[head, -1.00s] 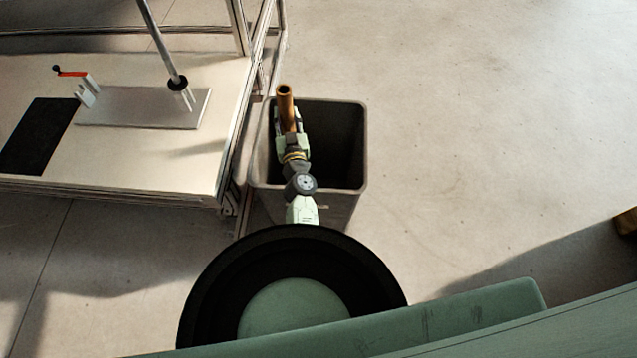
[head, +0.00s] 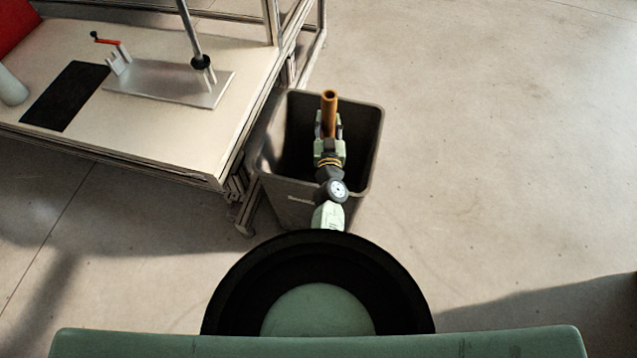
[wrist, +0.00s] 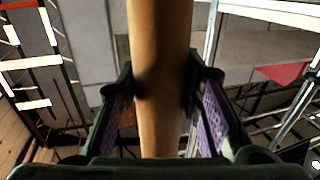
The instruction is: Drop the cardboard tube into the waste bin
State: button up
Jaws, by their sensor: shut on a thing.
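The cardboard tube (head: 329,115) is brown and stands roughly upright in my gripper (head: 328,128). In the head view it shows over the open mouth of the waste bin. The waste bin (head: 370,140) is dark grey, square and open at the top. Its inside is dark and partly hidden by my arm. In the wrist view the tube (wrist: 162,70) runs from top to bottom between the two fingers of my gripper (wrist: 162,90), which are shut on it. How high the tube is above the rim, I cannot tell.
A workbench (head: 150,140) with a metal frame stands left of the bin, close to it. On it are a metal plate (head: 170,85) with a clamp and post, a black mat (head: 65,95) and a pale cylinder (head: 12,88). The floor (head: 480,150) to the right is clear.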

jog(key=shift+f+b, duration=0.85)
jog(key=shift+f, duration=0.6)
